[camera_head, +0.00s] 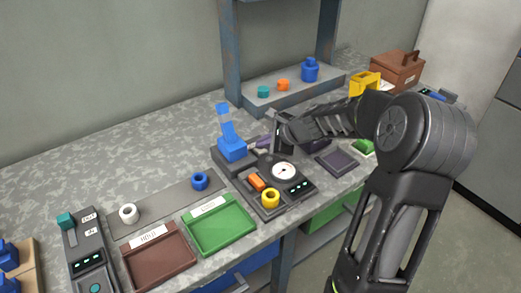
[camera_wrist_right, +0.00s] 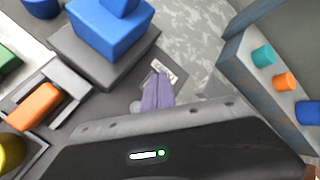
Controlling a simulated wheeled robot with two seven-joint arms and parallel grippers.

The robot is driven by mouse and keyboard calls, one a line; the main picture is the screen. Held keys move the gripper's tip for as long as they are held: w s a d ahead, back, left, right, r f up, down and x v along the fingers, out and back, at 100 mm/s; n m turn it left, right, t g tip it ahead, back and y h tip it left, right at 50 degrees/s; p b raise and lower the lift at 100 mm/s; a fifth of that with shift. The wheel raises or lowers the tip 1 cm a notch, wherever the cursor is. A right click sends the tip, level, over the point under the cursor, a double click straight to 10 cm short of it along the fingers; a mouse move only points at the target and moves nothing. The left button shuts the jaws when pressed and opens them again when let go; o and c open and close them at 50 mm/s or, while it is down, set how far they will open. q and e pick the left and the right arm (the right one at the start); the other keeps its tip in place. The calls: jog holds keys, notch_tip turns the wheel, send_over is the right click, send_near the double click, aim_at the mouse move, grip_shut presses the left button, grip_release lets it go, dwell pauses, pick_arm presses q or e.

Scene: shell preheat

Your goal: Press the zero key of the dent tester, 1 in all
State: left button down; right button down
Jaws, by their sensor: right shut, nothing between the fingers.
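A dark device with a round white dial (camera_head: 284,171) and small green lights stands mid-bench; it may be the dent tester, but no readable name shows. An orange block (camera_head: 257,182) and a yellow ring (camera_head: 270,198) sit on its left part. I cannot make out which part is the zero key. My right gripper (camera_head: 257,144) is shut and empty, its purple fingers beside a blue upright piece (camera_head: 232,148) on a dark base, behind the dial. In the right wrist view the fingers (camera_wrist_right: 158,77) point at a small pale label; contact cannot be told. My left gripper is not in view.
A green tray (camera_head: 222,252) and a brown tray (camera_head: 135,277) lie at the front left. A grey device with a teal knob (camera_head: 65,220) stands at far left. A raised shelf (camera_head: 262,101) with coloured pieces is behind. A brown box (camera_head: 405,75) stands back right.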

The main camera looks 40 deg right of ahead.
aim_at(264, 151)
jog(key=shift+f, duration=0.15)
dwell(0.4)
jog(key=shift+r+p, duration=0.75)
jog(key=shift+r, duration=0.1)
jog(key=shift+r, duration=0.1)
notch_tip(264, 151, up, 5)
jog(key=p, duration=0.4)
jog(key=shift+p, duration=0.3)
jog(key=shift+s, duration=0.1)
dwell(0.4)
